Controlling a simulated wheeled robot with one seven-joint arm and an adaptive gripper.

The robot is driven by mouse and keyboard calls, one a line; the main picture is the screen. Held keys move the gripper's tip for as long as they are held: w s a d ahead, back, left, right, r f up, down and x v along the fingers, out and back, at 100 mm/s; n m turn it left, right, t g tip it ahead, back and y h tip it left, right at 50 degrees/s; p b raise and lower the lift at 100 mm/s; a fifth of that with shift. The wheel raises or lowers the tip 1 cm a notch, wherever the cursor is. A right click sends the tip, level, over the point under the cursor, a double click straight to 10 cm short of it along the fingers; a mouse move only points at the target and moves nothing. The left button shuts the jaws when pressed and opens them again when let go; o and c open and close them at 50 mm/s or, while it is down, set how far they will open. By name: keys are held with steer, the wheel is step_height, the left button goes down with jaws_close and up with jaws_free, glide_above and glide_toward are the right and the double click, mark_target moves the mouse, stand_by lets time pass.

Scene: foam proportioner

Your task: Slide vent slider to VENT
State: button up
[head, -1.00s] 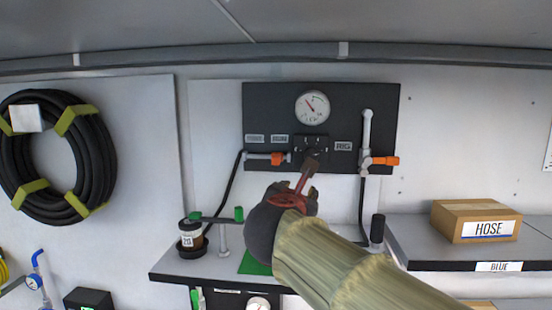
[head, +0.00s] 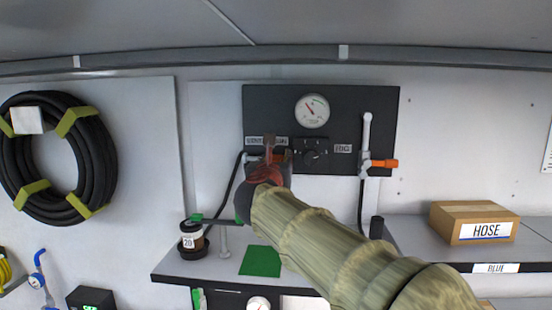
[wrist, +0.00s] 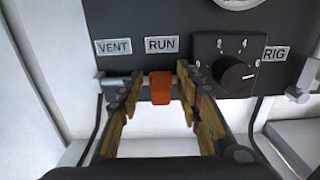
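The vent slider's orange block (wrist: 160,87) sits on a light horizontal rod (wrist: 113,82) under the RUN label (wrist: 162,45). The VENT label (wrist: 114,47) is to the left of RUN. My gripper (wrist: 158,90) is open, with one finger on each side of the orange block in the wrist view. Gaps show between the block and both fingers, and I cannot tell how deep the fingertips reach. In the head view my gripper (head: 270,155) is in front of the panel's lower left and hides most of the slider.
The dark panel (head: 375,110) also carries a gauge (head: 312,111), a black knob (wrist: 236,72) right of the slider, and a RIG valve with an orange handle (head: 384,163). A shelf (head: 170,273) with a jar (head: 190,236) lies below.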

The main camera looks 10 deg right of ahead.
steer(key=shift+c, duration=1.4)
jaws_close()
